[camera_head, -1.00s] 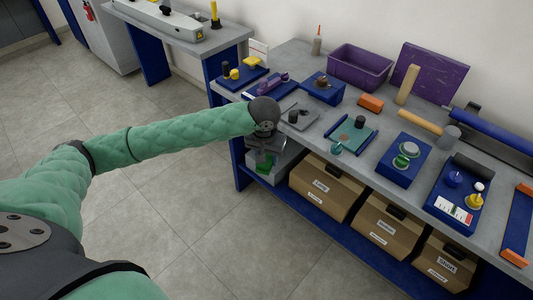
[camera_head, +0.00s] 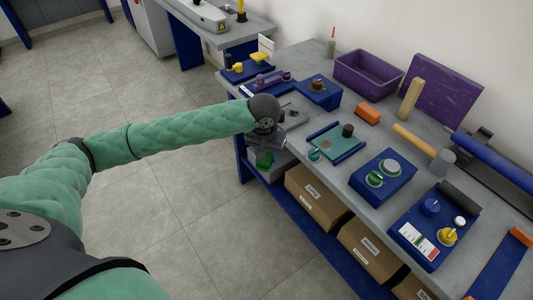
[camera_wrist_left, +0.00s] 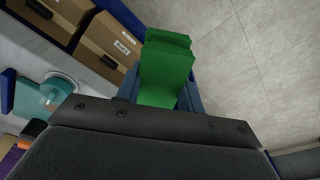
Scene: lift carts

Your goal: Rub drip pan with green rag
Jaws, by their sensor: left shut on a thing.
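My left gripper (camera_head: 264,150) is shut on the green rag (camera_head: 265,160) and holds it beside the bench's front edge, towards its left end. In the left wrist view the rag (camera_wrist_left: 166,72) hangs folded between the two fingers, over floor and shelf. On the bench top, a shallow teal tray with blue side rails (camera_head: 338,142) has a black cylinder at its back edge and a teal knob in front. A flat grey plate (camera_head: 293,117) lies behind my wrist, partly hidden. I cannot tell for sure which of these is the drip pan. My right gripper is out of view.
Cardboard boxes (camera_head: 318,194) stand on the shelf under the bench. A purple bin (camera_head: 368,74), an orange block (camera_head: 368,114), a mallet (camera_head: 425,145) and blue fixtures (camera_head: 383,177) crowd the bench top. The floor (camera_head: 150,200) at the left is clear.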

